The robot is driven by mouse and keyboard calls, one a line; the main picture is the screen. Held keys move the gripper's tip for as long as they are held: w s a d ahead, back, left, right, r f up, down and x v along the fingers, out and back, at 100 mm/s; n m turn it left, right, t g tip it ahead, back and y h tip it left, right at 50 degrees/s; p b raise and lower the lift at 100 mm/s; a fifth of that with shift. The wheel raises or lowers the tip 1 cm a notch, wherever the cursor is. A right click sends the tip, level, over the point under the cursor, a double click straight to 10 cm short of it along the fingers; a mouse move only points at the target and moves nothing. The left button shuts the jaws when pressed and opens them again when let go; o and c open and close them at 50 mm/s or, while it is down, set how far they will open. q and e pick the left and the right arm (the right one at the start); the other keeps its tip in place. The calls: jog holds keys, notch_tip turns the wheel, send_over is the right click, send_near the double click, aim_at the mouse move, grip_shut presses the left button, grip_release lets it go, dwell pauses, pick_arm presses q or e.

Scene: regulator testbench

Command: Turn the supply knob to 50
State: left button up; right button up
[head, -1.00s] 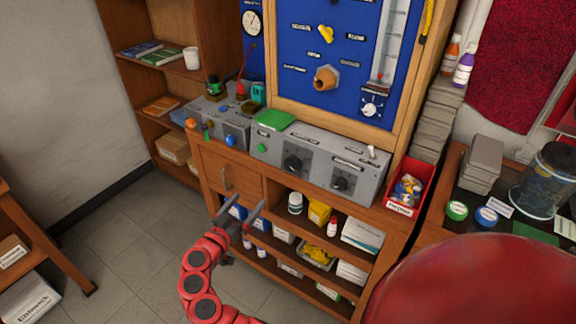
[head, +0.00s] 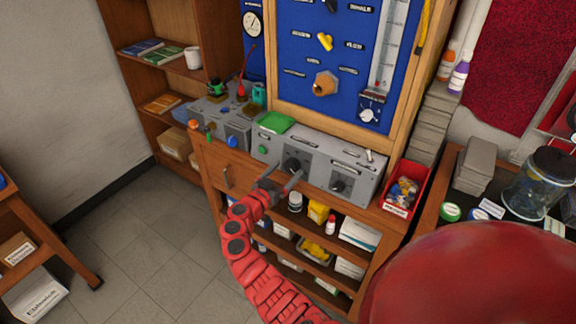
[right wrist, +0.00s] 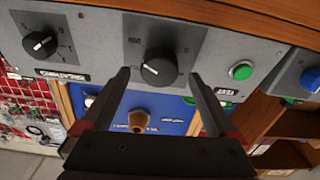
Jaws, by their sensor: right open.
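The grey control box (head: 318,160) on the bench has two black dial knobs. The left knob (head: 293,164) sits on a dark dial plate, and the right knob (head: 338,186) is nearer the box's right end. Their labels are too small to read, so I cannot tell which is the supply knob. My right gripper (head: 284,177) is open and empty, just in front of the left knob. In the right wrist view this knob (right wrist: 160,67) shows between and beyond the open fingers, with a white pointer mark; the other knob (right wrist: 40,44) is at upper left. My left gripper is out of view.
A red bin (head: 405,188) stands to the right. The blue panel (head: 315,50) rises behind. Shelves with bottles and boxes are below the box.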

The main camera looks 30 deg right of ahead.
jog(key=shift+x, duration=0.8)
